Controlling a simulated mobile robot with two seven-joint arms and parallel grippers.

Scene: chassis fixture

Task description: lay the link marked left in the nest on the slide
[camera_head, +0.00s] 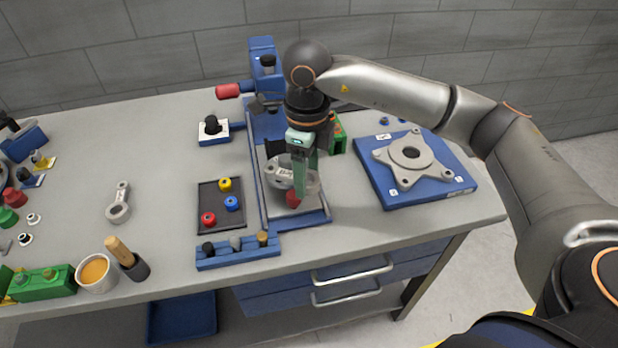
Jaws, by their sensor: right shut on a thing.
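My right gripper (297,190) points down over the blue slide fixture (315,217). It is shut on a red knob (293,199) at the front of the slide; the fingers hide part of it. A grey metal part (279,171) lies on the slide just behind and left of the fingers; it is partly hidden, and I cannot tell the nest's shape. A grey link (118,205) with a large ring at its near end lies flat on the table at left. No left mark is readable on it. My left gripper is not in view.
A black tray (208,222) with coloured rollers and a blue peg rack (238,254) stand left of the slide. A blue plate with a grey flange (388,168) is at right. A cup (95,272), a brush (125,257) and a green block (42,285) stand front left.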

